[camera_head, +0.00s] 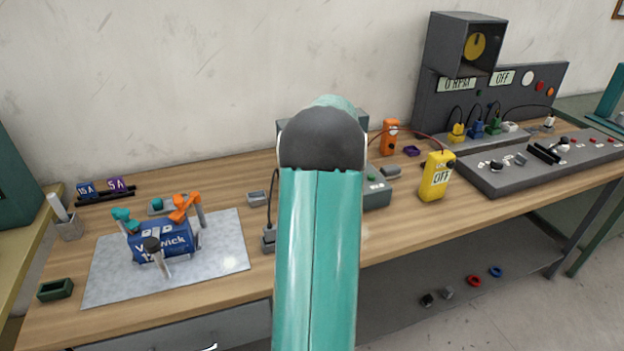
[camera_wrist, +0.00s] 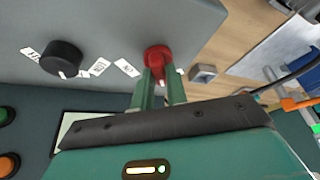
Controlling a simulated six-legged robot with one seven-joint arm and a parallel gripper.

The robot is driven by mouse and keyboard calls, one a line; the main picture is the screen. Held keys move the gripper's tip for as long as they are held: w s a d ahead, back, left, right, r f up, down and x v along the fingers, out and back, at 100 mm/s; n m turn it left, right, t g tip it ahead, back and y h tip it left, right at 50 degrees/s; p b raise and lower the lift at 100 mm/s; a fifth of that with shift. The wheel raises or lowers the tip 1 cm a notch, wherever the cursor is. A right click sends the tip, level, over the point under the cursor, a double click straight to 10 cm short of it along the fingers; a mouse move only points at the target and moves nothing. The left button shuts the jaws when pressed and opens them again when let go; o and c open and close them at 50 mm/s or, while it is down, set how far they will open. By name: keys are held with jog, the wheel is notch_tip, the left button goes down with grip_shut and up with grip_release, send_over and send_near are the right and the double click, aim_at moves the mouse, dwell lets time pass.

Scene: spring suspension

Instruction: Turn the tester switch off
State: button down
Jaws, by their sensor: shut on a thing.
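In the wrist view a red knob (camera_wrist: 157,57) stands on a grey panel (camera_wrist: 105,22), with small white labels beside it. I take it to be the tester switch. My gripper (camera_wrist: 161,80) has its two green fingers shut on this knob. The label lettering is too small to read surely. In the head view my teal arm covers the middle of the bench and hides my gripper and the knob. Part of a grey box (camera_head: 377,196) shows just right of the arm; it looks like the same unit.
A black dial (camera_wrist: 62,58) sits left of the red knob, with green (camera_wrist: 6,115) and orange (camera_wrist: 8,164) buttons nearby. A yellow meter reading OFF (camera_head: 435,178) and an orange device (camera_head: 390,137) stand to the right. A blue part (camera_head: 165,240) lies on a grey mat (camera_head: 110,285) at left.

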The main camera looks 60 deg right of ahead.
jog(key=shift+n+y, duration=0.5)
jog(key=shift+n, duration=0.8)
jog(key=c, duration=1.4)
grip_release()
jog(key=shift+r, duration=0.1)
jog(key=v, duration=1.3)
jog(key=shift+s+r, duration=0.2)
jog(key=shift+s, duration=0.05)
jog(key=shift+w, duration=0.1)
